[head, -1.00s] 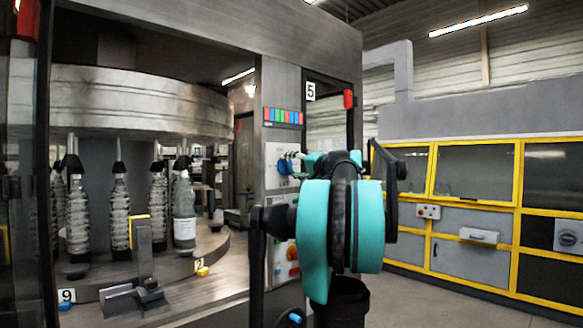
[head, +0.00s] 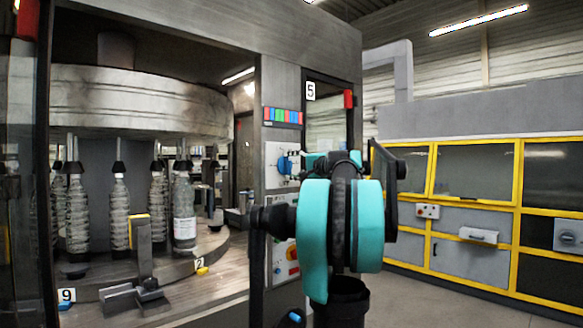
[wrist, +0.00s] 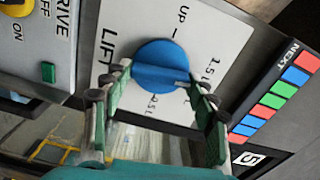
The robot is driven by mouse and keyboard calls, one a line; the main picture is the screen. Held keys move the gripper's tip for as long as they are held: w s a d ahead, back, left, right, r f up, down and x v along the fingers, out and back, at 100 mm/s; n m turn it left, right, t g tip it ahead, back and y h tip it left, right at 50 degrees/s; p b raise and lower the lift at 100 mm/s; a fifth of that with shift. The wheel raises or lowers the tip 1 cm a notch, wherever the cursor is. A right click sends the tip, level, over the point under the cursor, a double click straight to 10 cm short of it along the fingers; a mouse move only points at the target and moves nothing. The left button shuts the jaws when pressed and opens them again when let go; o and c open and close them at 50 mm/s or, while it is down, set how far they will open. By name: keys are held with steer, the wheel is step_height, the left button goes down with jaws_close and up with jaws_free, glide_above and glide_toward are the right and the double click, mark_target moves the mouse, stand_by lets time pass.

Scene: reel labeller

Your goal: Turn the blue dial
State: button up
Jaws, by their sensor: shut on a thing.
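The blue dial (wrist: 158,68) is round and sits on a light panel marked LIFT in the wrist view. Marks UP, 1.5L and .5L stand around it. A pale pointer mark shows at its lower right edge, on the side of the 1.5L mark. My gripper (wrist: 155,76) has its green fingers on either side of the dial, with the fingertips shut on its rim. In the head view the dial (head: 285,165) shows on the machine's front panel, left of my teal arm, which hides most of the gripper.
A column of coloured keys (wrist: 272,100) is right of the dial. A yellow-ringed knob (wrist: 16,5) and green button (wrist: 48,71) are at the left. A carousel with several bottles (head: 184,210) stands inside the machine. Yellow-framed cabinets (head: 475,190) stand at the right.

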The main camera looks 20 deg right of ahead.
steer(key=o, duration=1.2)
steer(key=shift+c, duration=0.2)
steer(key=v, duration=1.2)
